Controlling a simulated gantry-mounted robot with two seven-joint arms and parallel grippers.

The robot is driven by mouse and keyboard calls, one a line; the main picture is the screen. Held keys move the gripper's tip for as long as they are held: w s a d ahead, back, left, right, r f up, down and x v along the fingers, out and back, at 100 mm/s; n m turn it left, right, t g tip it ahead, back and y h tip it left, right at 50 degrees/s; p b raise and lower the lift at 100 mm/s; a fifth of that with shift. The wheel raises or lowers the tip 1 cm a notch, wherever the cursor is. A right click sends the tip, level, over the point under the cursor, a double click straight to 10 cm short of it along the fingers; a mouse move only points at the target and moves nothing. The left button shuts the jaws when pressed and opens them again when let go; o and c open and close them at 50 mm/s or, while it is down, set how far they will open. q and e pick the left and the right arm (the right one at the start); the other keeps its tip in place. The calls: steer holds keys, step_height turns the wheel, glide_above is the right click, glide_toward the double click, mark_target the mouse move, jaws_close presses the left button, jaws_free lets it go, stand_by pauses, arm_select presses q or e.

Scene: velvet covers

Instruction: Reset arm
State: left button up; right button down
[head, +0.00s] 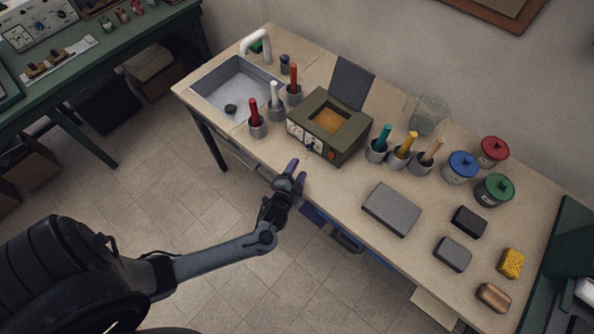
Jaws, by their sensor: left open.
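My left gripper (293,177) is open and empty. Its two purple-tipped fingers are held by the front edge of the tan workbench (345,190), in front of an olive box-shaped device (331,124) with dials and an orange-brown inset top. My left arm comes in from the lower left, over the floor. My right gripper does not show.
The bench has a sink (236,90), several handled tools in grey cups (258,128), lidded jars (462,166), a flat grey block (391,209), smaller blocks (452,254) and a yellow sponge (511,263). Tiled floor lies open in front.

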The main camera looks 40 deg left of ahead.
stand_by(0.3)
arm_select(q)
steer(key=shift+s+f, duration=0.1)
steer(key=shift+f, duration=0.05)
steer(key=s+f, duration=0.3)
steer(key=s, duration=0.1)
steer(key=s+d+r+n+g+h, duration=0.25)
steer(key=s+d+r+g, duration=0.25)
steer(key=s+r, duration=0.3)
steer(key=s+d+r+n+g+h, duration=0.2)
steer(key=s+d+r+g+h, duration=0.3)
steer(key=s+r, duration=0.35)
step_height(320, 180, up, 13)
steer(key=y+p, duration=0.1)
steer(key=p, duration=1.3)
steer(key=shift+s+d+r+n+g+p, duration=0.2)
steer(key=shift+s+d+n+g+p, duration=0.05)
steer(key=shift+s+n+g+p, duration=0.2)
